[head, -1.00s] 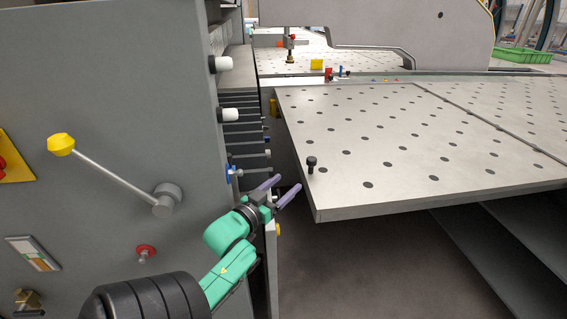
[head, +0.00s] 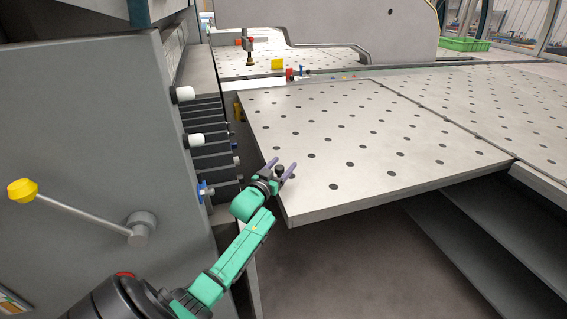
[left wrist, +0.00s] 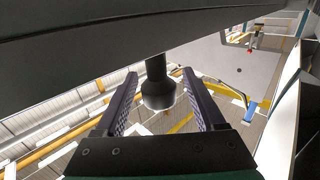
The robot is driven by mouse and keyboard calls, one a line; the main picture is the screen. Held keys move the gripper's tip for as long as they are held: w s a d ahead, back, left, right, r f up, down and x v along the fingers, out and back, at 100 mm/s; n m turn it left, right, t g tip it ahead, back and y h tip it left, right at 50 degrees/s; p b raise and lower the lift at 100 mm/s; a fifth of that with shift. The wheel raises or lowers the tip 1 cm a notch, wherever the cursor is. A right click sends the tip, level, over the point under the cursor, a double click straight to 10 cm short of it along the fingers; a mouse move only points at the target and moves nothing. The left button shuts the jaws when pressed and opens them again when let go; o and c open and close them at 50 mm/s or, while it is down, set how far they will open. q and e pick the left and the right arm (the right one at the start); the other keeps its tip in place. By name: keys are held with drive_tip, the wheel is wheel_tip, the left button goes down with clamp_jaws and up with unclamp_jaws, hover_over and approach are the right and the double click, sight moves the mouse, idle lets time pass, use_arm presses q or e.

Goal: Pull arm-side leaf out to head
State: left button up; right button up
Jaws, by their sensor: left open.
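The leaf (head: 360,187) is a pale grey table panel with rows of dark holes, level, at the centre of the head view. A small black knob (head: 279,170) stands at its near left corner. My left gripper (head: 281,167) is open at that corner, its two purple fingers on either side of the knob. In the left wrist view the black knob (left wrist: 157,95) shows between the two open fingers (left wrist: 160,76), with gaps on both sides. The dark grey leaf surface (left wrist: 110,40) fills the top of that view. My right gripper is out of view.
A grey machine cabinet (head: 80,120) stands at left, with a yellow-knobbed lever (head: 85,212) and white knobs (head: 184,94) sticking out. Another perforated panel (head: 480,100) adjoins the leaf on the right. Open floor (head: 350,265) lies below the leaf, with grey shelves (head: 470,230) at right.

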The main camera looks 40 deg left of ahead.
use_arm(q)
drive_tip(key=shift+w+a, duration=0.1)
drive_tip(key=shift+w, duration=0.45)
clamp_jaws()
idle(1.0)
